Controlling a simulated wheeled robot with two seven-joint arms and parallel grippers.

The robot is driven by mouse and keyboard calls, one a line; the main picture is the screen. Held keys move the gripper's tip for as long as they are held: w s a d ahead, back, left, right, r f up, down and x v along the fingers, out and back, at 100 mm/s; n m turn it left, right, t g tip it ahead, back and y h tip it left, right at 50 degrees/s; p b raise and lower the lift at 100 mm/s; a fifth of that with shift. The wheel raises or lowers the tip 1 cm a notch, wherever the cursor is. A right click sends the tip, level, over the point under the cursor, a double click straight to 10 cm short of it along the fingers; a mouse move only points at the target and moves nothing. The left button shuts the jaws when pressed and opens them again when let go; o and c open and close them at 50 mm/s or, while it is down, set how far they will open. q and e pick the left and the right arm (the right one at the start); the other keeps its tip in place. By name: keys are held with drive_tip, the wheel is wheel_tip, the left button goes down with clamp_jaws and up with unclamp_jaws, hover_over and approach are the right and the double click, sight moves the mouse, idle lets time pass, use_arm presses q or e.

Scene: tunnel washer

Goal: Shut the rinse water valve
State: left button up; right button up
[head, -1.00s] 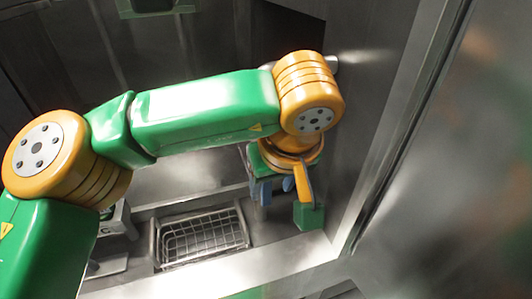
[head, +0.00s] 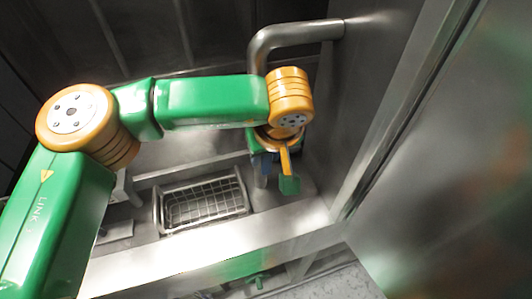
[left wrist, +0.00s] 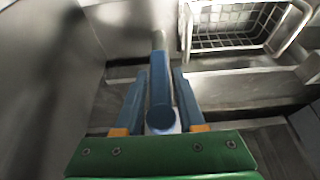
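In the left wrist view, a blue handle with a round end (left wrist: 162,118) points toward the camera, with a grey post behind it. It appears to be the rinse water valve's handle; no label is readable. My left gripper (left wrist: 159,76) has its two blue fingers apart, one on each side of the handle, with narrow gaps showing. In the head view my left gripper (head: 262,163) is low beside the right wall of the steel recess, and my wrist hides most of the valve there. My right gripper is in neither view.
A wire basket (head: 204,203) stands left of the gripper; it also shows in the wrist view (left wrist: 232,25). A bent steel pipe (head: 290,33) comes from the wall above my wrist. A steel ledge (head: 215,250) runs in front, and a large steel panel (head: 455,190) stands at right.

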use_arm(q)
clamp_jaws()
drive_tip(key=shift+r, duration=0.15)
idle(1.0)
